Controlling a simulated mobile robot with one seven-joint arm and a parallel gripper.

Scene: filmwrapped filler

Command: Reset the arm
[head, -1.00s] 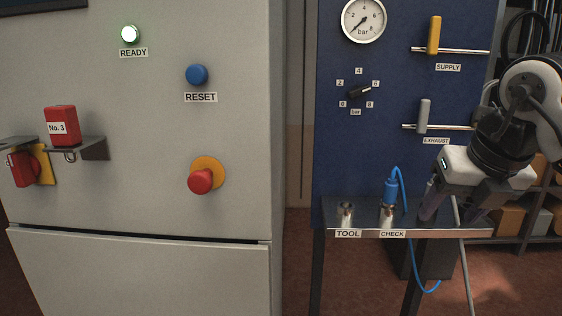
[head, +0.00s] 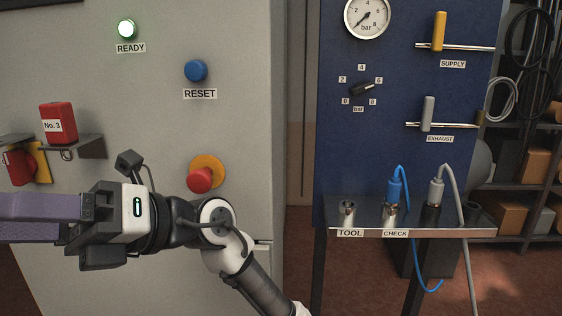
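My gripper (head: 42,218) is at the lower left, in front of the pale cabinet (head: 130,285), pointing left. Its purple fingers run out of the left edge, so their tips and the gap between them cannot be judged. My arm (head: 235,245) folds up from the bottom of the view. A grey plug with a grey hose (head: 436,191) stands upright at the right of the bench shelf (head: 460,233), apart from my gripper. A blue plug with a blue hose (head: 394,189) stands upright at the CHECK socket. The TOOL socket (head: 347,210) is empty.
The cabinet carries a lit green READY lamp (head: 127,29), a blue RESET button (head: 196,71), a red mushroom button (head: 200,180) and a red No. 3 block (head: 58,124) on a bracket. The blue panel has a gauge (head: 367,16), SUPPLY lever (head: 439,31) and EXHAUST lever (head: 428,113).

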